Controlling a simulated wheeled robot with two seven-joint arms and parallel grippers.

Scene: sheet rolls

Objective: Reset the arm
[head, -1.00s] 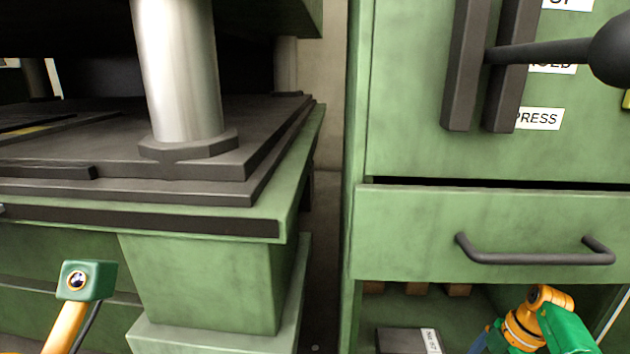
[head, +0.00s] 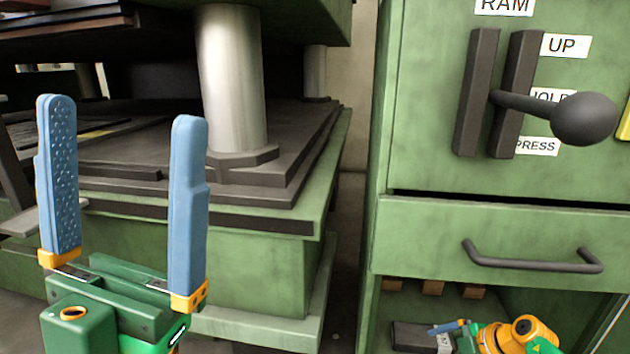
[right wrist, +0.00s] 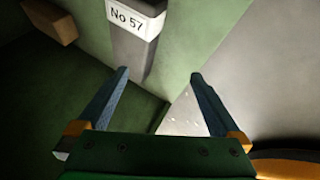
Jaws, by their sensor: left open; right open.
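My left gripper (head: 122,180) stands upright at the left of the head view, in front of the press. Its two blue fingers are wide apart with nothing between them. My right gripper (head: 450,329) is low in the head view, by the open space under the drawer, and partly cut off by the bottom edge. In the right wrist view its blue fingers (right wrist: 160,75) are apart and empty. A dark block labelled "No 57" (right wrist: 132,50) lies beyond the fingertips there; I cannot tell whether they touch it.
The green press (head: 265,265) with a metal column (head: 232,85) fills the left. The green cabinet (head: 425,120) at right has a ram lever (head: 580,118) sticking out and a drawer (head: 420,235) with a dark handle (head: 530,260). A narrow gap separates press and cabinet.

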